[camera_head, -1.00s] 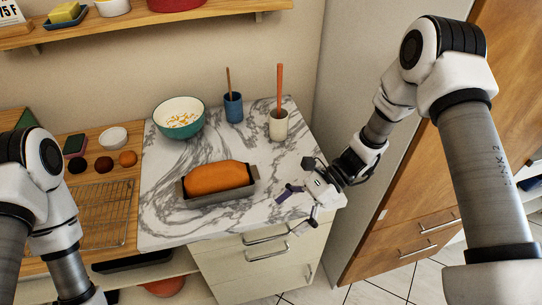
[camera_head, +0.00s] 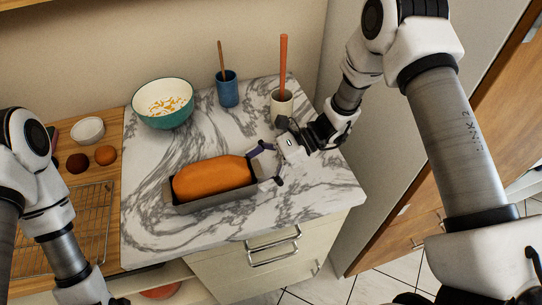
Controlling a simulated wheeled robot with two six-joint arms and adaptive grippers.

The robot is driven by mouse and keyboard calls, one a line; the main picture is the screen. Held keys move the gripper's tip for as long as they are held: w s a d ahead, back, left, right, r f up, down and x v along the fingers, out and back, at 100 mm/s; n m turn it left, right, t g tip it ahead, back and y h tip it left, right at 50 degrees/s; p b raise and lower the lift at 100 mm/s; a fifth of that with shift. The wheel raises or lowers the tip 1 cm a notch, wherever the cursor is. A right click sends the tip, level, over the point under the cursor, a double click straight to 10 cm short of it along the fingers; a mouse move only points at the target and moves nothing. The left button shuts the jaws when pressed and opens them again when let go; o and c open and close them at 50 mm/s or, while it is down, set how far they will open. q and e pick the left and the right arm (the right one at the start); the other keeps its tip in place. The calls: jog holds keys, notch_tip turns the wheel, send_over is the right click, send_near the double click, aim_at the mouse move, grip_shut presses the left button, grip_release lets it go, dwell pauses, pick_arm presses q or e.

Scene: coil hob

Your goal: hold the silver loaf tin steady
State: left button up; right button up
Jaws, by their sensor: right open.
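The silver loaf tin (camera_head: 222,201) stands on the marble counter with a browned loaf (camera_head: 212,177) in it. The loaf rises above the tin's rim. My right gripper (camera_head: 262,166) is open at the tin's right end. Its two fingers point left, one near the far right corner and one near the near right corner. I cannot tell whether either finger touches the tin. My left arm is at the left edge, and its gripper is out of view.
A green bowl (camera_head: 163,116), a blue cup (camera_head: 228,92) with a stick and a cream cup (camera_head: 281,105) with an orange handle stand behind the tin. A wire rack (camera_head: 85,225) lies on the wooden counter at left. Marble in front of the tin is clear.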

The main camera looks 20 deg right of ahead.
jog(key=shift+x, duration=0.8)
jog(key=shift+w+a+f, duration=0.1)
jog(key=shift+a+f, duration=0.05)
jog(key=shift+a, duration=0.25)
jog(key=shift+d, duration=0.1)
jog(key=c, duration=1)
jog(key=shift+o, duration=0.2)
